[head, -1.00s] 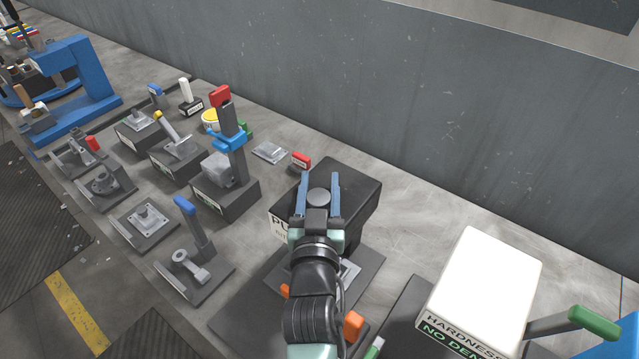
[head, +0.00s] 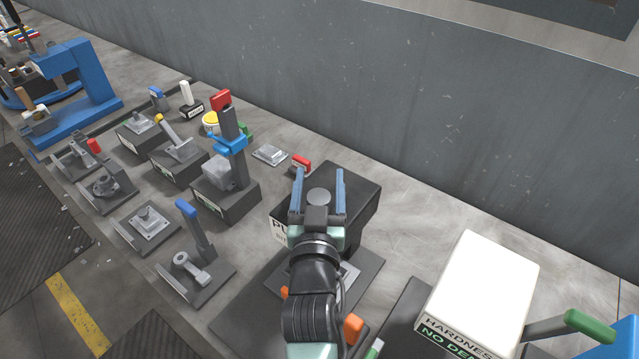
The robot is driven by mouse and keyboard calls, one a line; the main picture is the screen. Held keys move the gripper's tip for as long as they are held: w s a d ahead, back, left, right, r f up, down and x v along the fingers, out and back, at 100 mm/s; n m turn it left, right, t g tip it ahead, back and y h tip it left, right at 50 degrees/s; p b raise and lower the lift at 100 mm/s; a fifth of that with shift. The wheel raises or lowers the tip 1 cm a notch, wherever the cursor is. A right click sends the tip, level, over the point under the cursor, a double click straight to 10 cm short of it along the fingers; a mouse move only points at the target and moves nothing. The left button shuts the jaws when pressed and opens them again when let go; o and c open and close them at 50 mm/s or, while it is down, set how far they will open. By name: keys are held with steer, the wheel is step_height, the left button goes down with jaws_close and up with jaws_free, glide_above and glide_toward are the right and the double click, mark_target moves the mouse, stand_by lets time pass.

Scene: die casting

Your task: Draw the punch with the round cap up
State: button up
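The punch's round grey cap (head: 319,196) shows between the two blue fingers of my gripper (head: 319,180). It sits over the top of a dark block (head: 362,192) with a white label starting "PU". The fingers stand apart on either side of the cap, with gaps that look visible between cap and fingers. I cannot tell any contact. The punch's shaft below the cap is hidden by my gripper and arm.
A white box labelled "HARDNESS" (head: 485,285) with a green-handled lever (head: 588,327) stands at the right. A blue-collared press (head: 228,170) and several grey fixtures stand at the left. A small red-handled thing (head: 301,163) lies just behind the block. A grey wall rises behind.

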steer(key=shift+o, duration=0.4)
steer(key=shift+f, duration=0.15)
steer(key=shift+s+f+b, duration=0.15)
steer(key=shift+s+b, duration=0.15)
steer(key=shift+s, duration=0.25)
steer(key=s+b, duration=0.3)
steer(key=s, duration=0.8)
steer(key=shift+s+a, duration=0.25)
steer(key=shift+s, duration=0.15)
steer(key=shift+r, duration=0.2)
